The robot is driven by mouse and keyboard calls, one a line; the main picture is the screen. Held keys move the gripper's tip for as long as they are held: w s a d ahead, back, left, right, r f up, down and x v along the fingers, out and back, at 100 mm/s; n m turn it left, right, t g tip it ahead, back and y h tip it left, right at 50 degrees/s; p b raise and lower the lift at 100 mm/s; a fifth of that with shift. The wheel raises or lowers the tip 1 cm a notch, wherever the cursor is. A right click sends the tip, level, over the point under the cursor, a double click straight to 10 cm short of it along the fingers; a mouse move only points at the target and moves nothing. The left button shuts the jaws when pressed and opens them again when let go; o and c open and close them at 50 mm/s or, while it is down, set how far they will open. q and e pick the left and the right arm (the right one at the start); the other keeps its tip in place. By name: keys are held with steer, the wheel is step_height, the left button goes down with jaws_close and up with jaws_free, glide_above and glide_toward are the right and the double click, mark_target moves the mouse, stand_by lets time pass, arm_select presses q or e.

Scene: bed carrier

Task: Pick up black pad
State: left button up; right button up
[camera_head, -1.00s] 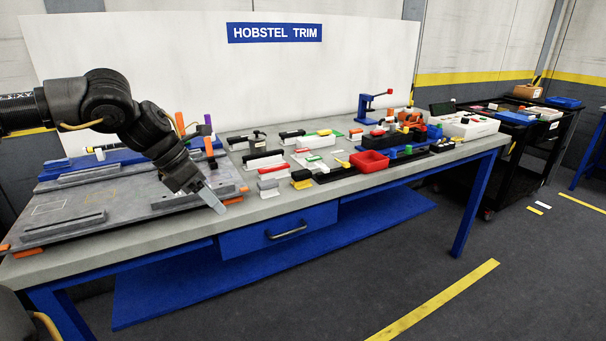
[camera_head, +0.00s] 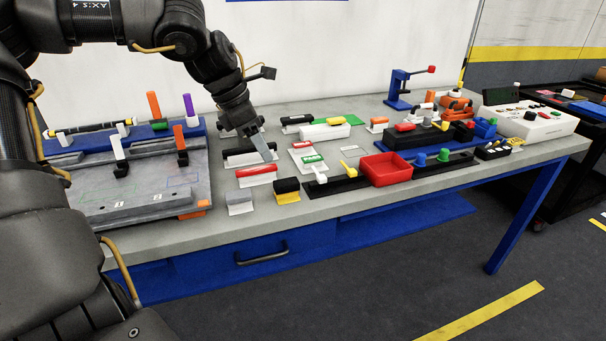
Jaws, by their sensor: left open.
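Several black-topped pads lie on the grey workbench (camera_head: 330,205), and I cannot tell which one the task means. A black pad on a yellow base (camera_head: 286,187) is near the front edge. A black-topped pad with a white base (camera_head: 236,160) lies just under and left of my left gripper, which partly hides it. Another black-topped pad (camera_head: 296,120) is farther back. My left gripper (camera_head: 264,147) is open, pointing down, close above the pads, with nothing visible between its fingers. I cannot tell whether it touches the nearest pad. My right gripper is not in view.
A red-topped pad (camera_head: 256,174) and a grey block (camera_head: 239,203) lie in front of the gripper. A red tray (camera_head: 386,170) stands to the right. A grey fixture plate (camera_head: 180,180) fills the bench's left side. A blue press (camera_head: 398,90) stands at the back.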

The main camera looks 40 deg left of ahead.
arm_select(q)
glide_above(282, 182)
steer(key=s+a, duration=0.1)
steer(key=s, duration=0.1)
steer(key=shift+f, duration=2.6)
steer(key=x, duration=0.4)
steer(key=shift+w+a+f, duration=0.1)
steer(key=shift+f, duration=0.35)
steer(key=shift+c, duration=0.3)
steer(key=c, duration=0.9)
